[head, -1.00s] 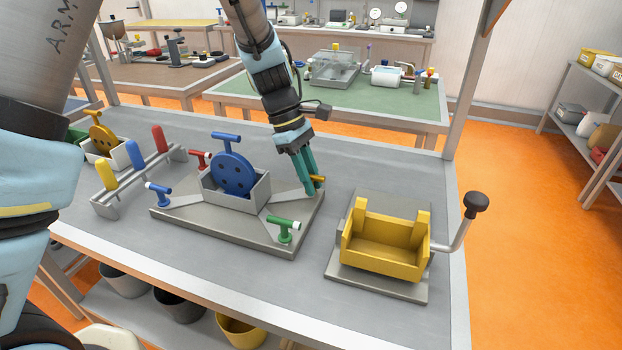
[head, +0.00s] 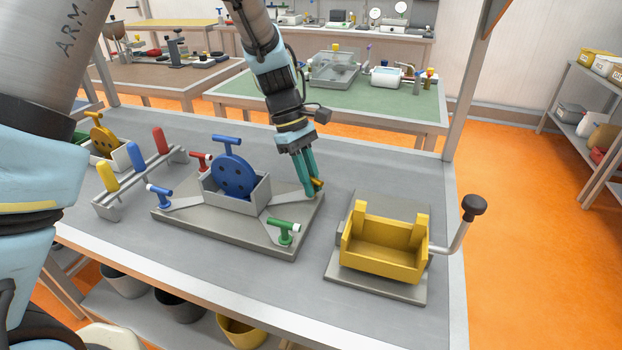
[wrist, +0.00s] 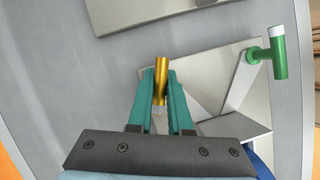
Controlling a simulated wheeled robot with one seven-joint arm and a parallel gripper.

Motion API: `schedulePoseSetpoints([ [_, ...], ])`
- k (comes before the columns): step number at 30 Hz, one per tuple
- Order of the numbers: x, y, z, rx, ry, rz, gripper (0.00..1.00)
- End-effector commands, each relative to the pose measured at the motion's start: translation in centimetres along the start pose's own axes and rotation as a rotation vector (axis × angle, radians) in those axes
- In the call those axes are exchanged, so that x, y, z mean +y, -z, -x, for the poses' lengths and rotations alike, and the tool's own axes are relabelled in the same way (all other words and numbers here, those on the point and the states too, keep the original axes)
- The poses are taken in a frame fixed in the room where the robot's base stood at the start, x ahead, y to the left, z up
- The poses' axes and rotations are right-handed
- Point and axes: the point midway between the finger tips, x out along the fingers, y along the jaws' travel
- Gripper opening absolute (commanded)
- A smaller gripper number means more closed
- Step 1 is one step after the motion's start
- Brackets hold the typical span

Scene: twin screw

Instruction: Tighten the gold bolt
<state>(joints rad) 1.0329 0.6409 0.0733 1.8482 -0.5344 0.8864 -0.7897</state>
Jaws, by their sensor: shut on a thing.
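The gold bolt (head: 319,184) stands at the far right corner of the grey fixture plate (head: 225,238). Its gold bar also shows in the wrist view (wrist: 161,78). My gripper (head: 311,190) is shut on the gold bolt, with a teal finger on each side of its bar; the wrist view shows the fingertips (wrist: 160,88) around it. The fingers hide the bolt's lower part. A blue disc (head: 233,176) with a T-handle sits in a grey box (head: 250,194) in the middle of the plate.
A green bolt (head: 285,229), a blue bolt (head: 158,193) and a red bolt (head: 200,160) stand at the plate's other corners. A yellow bin (head: 385,260) with a crank (head: 464,222) is at right. A rack with coloured handles (head: 107,178) is at left.

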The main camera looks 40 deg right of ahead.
Motion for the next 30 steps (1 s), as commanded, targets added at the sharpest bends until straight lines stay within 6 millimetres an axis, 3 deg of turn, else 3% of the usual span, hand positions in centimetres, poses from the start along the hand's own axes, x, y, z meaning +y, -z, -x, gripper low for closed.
schedulePoseSetpoints([
  [30, 0.01, 0.03, 0.02, 0.001, 0.365, -0.880, 0.00],
])
